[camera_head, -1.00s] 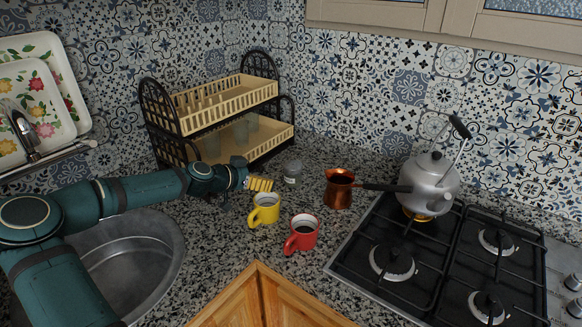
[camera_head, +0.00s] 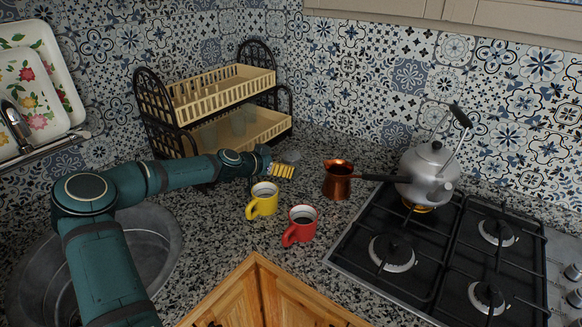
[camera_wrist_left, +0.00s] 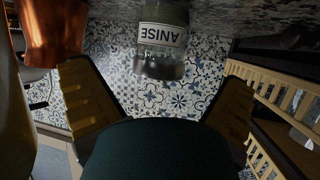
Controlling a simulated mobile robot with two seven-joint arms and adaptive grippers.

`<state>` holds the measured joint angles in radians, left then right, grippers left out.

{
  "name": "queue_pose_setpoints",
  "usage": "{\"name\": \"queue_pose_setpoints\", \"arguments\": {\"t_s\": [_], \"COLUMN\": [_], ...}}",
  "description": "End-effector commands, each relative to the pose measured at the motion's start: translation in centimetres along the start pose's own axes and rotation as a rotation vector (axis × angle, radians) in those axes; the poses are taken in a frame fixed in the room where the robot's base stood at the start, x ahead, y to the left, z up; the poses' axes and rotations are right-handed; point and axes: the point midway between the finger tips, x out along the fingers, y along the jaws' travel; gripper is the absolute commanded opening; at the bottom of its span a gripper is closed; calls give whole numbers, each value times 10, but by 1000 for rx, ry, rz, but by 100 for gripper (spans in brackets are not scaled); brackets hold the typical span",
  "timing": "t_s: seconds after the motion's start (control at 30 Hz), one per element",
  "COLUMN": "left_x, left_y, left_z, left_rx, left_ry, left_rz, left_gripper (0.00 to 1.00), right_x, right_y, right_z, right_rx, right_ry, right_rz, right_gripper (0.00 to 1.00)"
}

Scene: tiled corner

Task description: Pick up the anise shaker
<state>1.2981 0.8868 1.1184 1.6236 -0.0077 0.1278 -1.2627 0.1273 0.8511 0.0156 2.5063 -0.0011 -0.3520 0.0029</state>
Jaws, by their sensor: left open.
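The anise shaker (camera_head: 291,156) stands on the counter behind my left gripper (camera_head: 282,171), which hides most of it in the head view. In the left wrist view the shaker (camera_wrist_left: 162,42) appears upside down, a clear jar with a white label reading ANISE. My left gripper (camera_wrist_left: 155,78) is open there, its yellow-padded fingers apart to either side of the shaker's line. The shaker is ahead of the palm, and no finger visibly touches it. My right gripper is in neither view.
A copper pot (camera_head: 338,180) stands right of the shaker. A yellow mug (camera_head: 262,200) and a red mug (camera_head: 300,226) stand in front. A dish rack (camera_head: 215,105) is behind left, the stove (camera_head: 440,255) with a kettle (camera_head: 428,172) right, the sink (camera_head: 150,245) left.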

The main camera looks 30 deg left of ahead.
Motion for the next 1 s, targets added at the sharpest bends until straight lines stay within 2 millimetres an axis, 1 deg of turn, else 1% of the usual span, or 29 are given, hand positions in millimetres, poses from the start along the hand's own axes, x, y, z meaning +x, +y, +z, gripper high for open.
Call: {"name": "queue_pose_setpoints", "arguments": {"t_s": [0.2,0.3,0.43,0.63,0.67,0.7,0.77,0.8,0.87,1.0], "left_x": [30,41,47,47,47,47,46,46,46,46], "left_y": [0,0,0,-1,-1,-1,-1,-1,-1,-1], "left_z": [-4,-3,-3,-3,-3,-3,-3,-3,-3,-4], "left_rx": [0,0,1,0,0,0,0,0,0,1], "left_ry": [1,1,0,0,0,0,0,0,0,1], "left_rz": [2,1,1,0,0,0,0,0,0,0], "left_gripper": [100,100,100,100,93,79,58,44,23,23], "right_x": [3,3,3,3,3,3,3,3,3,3], "right_y": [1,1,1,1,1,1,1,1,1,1], "right_z": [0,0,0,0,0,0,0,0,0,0], "right_rx": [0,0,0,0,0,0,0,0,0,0], "right_ry": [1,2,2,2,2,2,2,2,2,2], "right_rz": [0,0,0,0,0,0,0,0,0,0], "right_gripper": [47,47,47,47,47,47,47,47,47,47]}}
